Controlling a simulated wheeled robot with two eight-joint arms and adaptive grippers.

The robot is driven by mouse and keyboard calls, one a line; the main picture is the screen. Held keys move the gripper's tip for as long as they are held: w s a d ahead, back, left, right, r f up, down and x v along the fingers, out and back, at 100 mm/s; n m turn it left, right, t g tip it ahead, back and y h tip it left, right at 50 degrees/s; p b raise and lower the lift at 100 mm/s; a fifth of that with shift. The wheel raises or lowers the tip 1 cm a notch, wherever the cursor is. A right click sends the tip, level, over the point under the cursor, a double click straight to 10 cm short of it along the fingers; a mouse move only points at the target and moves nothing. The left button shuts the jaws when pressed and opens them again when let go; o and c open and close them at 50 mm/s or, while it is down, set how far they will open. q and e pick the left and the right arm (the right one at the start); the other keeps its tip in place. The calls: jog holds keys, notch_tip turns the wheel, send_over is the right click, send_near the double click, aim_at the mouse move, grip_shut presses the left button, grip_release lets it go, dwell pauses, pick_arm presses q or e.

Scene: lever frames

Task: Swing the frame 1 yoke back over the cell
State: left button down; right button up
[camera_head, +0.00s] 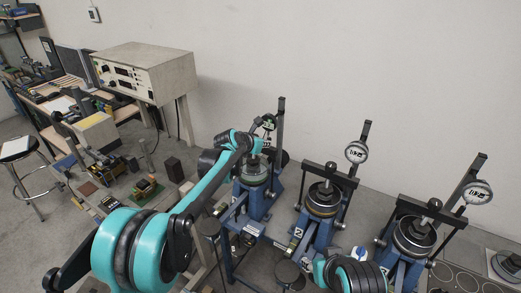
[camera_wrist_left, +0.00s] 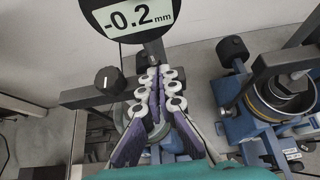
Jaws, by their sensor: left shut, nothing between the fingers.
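Frame 1 (camera_head: 257,203) is the leftmost blue lever frame in the head view, with its round cell (camera_head: 254,174) on top and a dark upright post (camera_head: 281,125). My left gripper (camera_head: 263,141) is above it, hiding much of its yoke and dial. In the left wrist view, the gripper (camera_wrist_left: 155,84) is shut and empty, its white-padded fingers together in front of the yoke bar. The dark yoke bar (camera_wrist_left: 82,97) with a black knob (camera_wrist_left: 110,80) shows left of the fingers, and the dial (camera_wrist_left: 135,17) reads -0.2 mm. I cannot tell whether fingers and yoke touch. My right gripper is not visible.
Frame 2 (camera_head: 312,232) and another lever frame (camera_head: 407,247) stand close by on the right, each with a dial and dark yoke. A bench with electronics and tools (camera_head: 137,190) is on the left. A wall is behind.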

pick_arm(q)
jog(key=shift+w+d+r, duration=0.2)
jog(key=shift+w+r, duration=0.15)
jog(key=shift+r, duration=0.1)
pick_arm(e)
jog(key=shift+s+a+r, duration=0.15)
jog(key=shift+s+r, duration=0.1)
